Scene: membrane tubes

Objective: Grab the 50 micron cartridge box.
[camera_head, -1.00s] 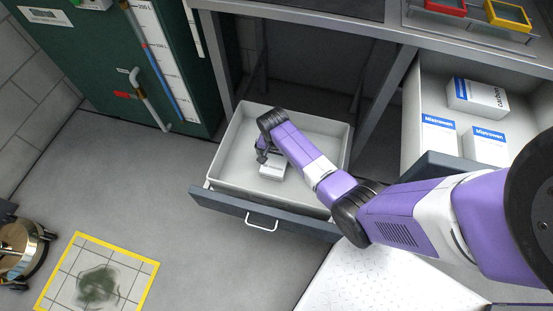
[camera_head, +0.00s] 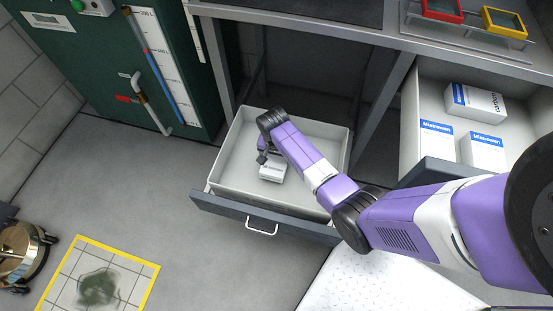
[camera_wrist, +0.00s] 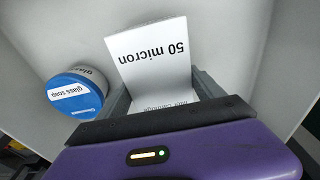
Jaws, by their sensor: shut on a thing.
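The 50 micron cartridge box (camera_wrist: 150,58) is white with black print, and its "50 micron" label reads upside down in the wrist view. In the head view the box (camera_head: 272,172) shows inside the open left drawer, below my gripper. My gripper (camera_wrist: 163,92) is shut on the box, with a grey finger at each side of it. In the head view my gripper (camera_head: 264,156) is partly hidden by my wrist. The lower part of the box is hidden behind my gripper's body in the wrist view.
A blue-lidded glass soap tub (camera_wrist: 76,95) stands close beside my gripper in the drawer. The drawer's walls (camera_head: 232,140) surround the box. An open right drawer (camera_head: 412,110) holds white and blue Mistrowen boxes (camera_head: 474,102). A yellow-framed floor patch (camera_head: 150,285) lies at lower left.

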